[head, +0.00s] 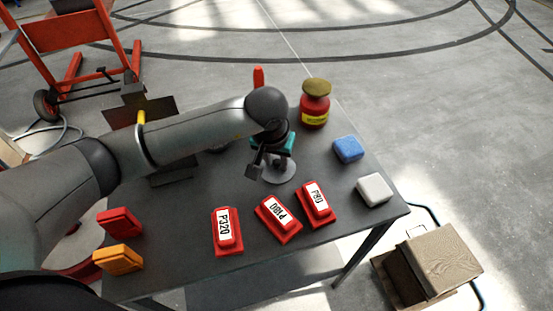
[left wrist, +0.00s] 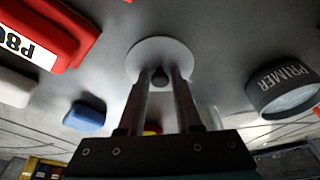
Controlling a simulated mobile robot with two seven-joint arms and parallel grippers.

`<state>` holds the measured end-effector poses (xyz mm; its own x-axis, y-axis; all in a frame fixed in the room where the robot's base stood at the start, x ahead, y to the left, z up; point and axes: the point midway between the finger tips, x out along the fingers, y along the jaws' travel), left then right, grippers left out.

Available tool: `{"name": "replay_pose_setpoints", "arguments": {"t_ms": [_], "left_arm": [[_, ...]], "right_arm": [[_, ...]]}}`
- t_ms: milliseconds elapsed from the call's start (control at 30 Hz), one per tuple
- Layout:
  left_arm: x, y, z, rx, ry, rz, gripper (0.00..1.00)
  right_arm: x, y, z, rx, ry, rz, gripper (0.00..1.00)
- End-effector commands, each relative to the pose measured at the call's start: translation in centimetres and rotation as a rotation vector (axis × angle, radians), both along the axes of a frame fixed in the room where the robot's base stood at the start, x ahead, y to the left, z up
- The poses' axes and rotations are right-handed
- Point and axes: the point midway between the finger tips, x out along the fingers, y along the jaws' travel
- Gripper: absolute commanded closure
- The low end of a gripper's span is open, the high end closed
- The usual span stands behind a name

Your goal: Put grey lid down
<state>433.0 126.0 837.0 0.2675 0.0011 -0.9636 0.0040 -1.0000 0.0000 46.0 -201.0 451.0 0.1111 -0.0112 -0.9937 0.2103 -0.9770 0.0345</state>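The grey lid (head: 280,171) is a pale round disc with a small dark knob, towards the far side of the dark table. My left gripper (head: 266,160) points down over it. In the left wrist view the fingers (left wrist: 162,82) close around the lid's knob, and the disc (left wrist: 145,53) lies flat beyond the fingertips. I cannot tell whether the lid touches the table. A dark can marked PRIMER (left wrist: 284,90) stands to the right in the wrist view; my arm mostly hides it in the head view. My right gripper is not in view.
Red sanding blocks marked P320 (head: 226,232), P180 (head: 278,219) and P80 (head: 316,204) lie in front. A blue block (head: 348,149), a white block (head: 374,189) and a red jar (head: 314,109) stand right. Red (head: 119,222) and orange (head: 118,257) blocks sit left.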

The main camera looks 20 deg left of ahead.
Motion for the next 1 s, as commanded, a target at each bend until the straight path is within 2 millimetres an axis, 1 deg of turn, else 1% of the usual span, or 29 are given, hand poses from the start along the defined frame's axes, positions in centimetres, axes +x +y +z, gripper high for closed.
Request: {"name": "replay_pose_setpoints", "arguments": {"t_ms": [33, 167, 400, 533, 667, 900, 1000], "left_arm": [[0.0, 0.0, 0.0, 0.0, 0.0, 0.0, 0.6], [0.0, 0.0, 0.0, 0.0, 0.0, 0.0, 0.45], [0.0, 0.0, 0.1, 0.0, 0.0, 0.0, 0.45], [0.0, 0.0, 0.5, 0.0, 0.0, 0.0, 0.45], [-0.4, 0.0, 2.6, 0.0, -0.004, -0.001, 0.45], [-1.9, 0.0, 7.8, 0.001, -0.005, -0.002, 0.45], [-2.4, 0.0, 9.5, 0.001, -0.004, -0.002, 0.45]], "right_arm": [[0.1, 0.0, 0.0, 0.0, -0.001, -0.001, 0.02], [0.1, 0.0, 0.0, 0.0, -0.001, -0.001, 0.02], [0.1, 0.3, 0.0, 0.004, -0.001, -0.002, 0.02], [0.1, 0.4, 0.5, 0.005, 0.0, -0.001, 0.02], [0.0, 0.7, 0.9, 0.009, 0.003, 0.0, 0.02], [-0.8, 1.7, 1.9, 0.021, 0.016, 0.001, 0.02], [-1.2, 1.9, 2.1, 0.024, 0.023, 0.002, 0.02]]}}
